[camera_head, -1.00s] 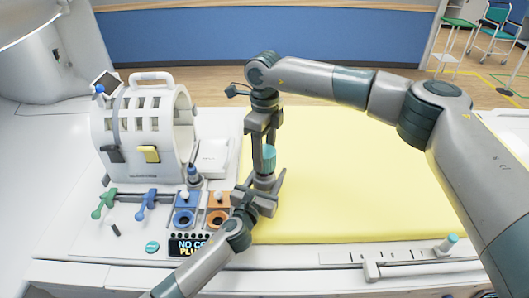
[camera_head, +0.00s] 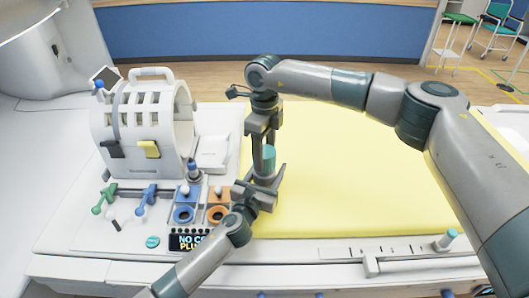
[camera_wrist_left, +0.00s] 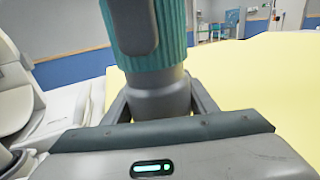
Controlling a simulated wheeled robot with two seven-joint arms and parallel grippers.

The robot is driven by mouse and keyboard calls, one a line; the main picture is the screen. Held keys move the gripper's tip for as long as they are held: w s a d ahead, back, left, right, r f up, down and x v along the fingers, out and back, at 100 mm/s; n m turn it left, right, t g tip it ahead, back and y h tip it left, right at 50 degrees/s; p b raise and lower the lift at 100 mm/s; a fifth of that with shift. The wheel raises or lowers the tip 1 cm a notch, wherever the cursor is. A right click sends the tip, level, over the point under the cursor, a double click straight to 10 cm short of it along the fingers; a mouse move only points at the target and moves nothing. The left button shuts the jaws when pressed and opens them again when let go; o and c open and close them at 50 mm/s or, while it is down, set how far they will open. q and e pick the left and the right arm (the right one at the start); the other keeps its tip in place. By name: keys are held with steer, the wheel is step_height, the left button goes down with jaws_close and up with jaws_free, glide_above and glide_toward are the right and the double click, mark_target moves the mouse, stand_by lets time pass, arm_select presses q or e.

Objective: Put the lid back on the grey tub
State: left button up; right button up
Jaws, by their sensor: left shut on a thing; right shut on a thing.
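The grey tub (camera_wrist_left: 158,92) is upright between the fingers of my left gripper (camera_head: 265,183), which is shut on it. In the head view the gripper hides most of the tub. The teal ribbed lid (camera_head: 269,160) is directly above the tub, held by my right gripper (camera_head: 264,150), which points down and is shut on it. In the left wrist view the lid (camera_wrist_left: 174,38) meets the top of the tub with no clear gap; I cannot tell whether it is fully seated. A right finger covers part of the lid there.
Both grippers are over the left edge of the yellow pad (camera_head: 360,185). A white coil housing (camera_head: 145,130) stands at the left. Blue and orange sockets (camera_head: 217,213) and a dark display (camera_head: 188,241) lie left of the grippers. The pad's right part is clear.

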steer(key=shift+f, duration=0.5)
stand_by(0.5)
